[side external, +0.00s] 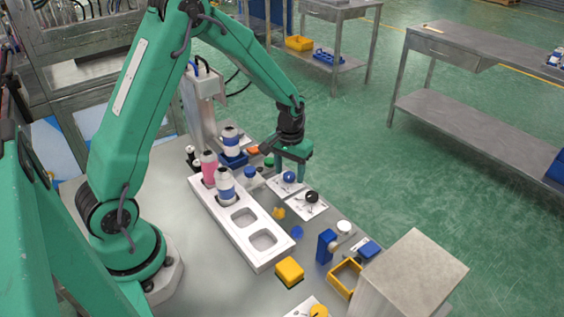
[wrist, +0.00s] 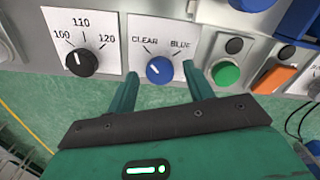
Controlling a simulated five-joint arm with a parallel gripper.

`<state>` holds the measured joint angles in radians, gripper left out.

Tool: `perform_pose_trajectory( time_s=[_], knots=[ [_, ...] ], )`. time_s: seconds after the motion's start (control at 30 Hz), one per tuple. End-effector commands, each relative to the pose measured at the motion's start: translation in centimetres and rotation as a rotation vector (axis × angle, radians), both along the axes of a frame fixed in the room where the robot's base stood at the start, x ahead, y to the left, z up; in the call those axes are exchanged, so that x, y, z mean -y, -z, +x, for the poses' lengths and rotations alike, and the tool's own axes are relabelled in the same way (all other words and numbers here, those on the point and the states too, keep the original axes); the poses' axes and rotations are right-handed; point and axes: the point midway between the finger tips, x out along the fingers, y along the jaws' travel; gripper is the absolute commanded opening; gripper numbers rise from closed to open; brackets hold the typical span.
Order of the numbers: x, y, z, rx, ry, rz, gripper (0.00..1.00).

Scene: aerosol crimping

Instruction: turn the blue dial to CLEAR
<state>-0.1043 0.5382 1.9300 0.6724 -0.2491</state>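The blue dial (wrist: 159,70) sits on a white panel marked CLEAR at left and BLUE at right in the wrist view. A small pale mark shows on its upper left; I cannot tell for sure where it points. In the side external view the blue dial (side external: 289,177) is under my gripper (side external: 290,176). My gripper (wrist: 160,74) is open, with one finger on each side of the dial and gaps visible. Nothing is held between the fingers. I cannot tell how far the tips stand above the panel.
A black dial (wrist: 82,62) marked 100, 110 and 120 is beside it. A green button (wrist: 226,73) and an orange part (wrist: 274,79) lie on the other side. A white tray (side external: 268,257) holds bottles. A large grey box (side external: 410,275) stands at the front right.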

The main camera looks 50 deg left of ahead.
Motion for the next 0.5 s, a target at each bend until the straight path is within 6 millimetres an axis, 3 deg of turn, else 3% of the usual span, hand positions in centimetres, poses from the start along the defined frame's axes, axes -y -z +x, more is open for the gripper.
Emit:
perform_pose_trajectory(
  time_s=[0.27,0.5],
  knots=[
    [0.0,-0.1,0.0,0.000,0.001,0.000,0.52],
    [0.0,-1.7,0.1,0.002,0.001,0.000,0.52]
  ],
)
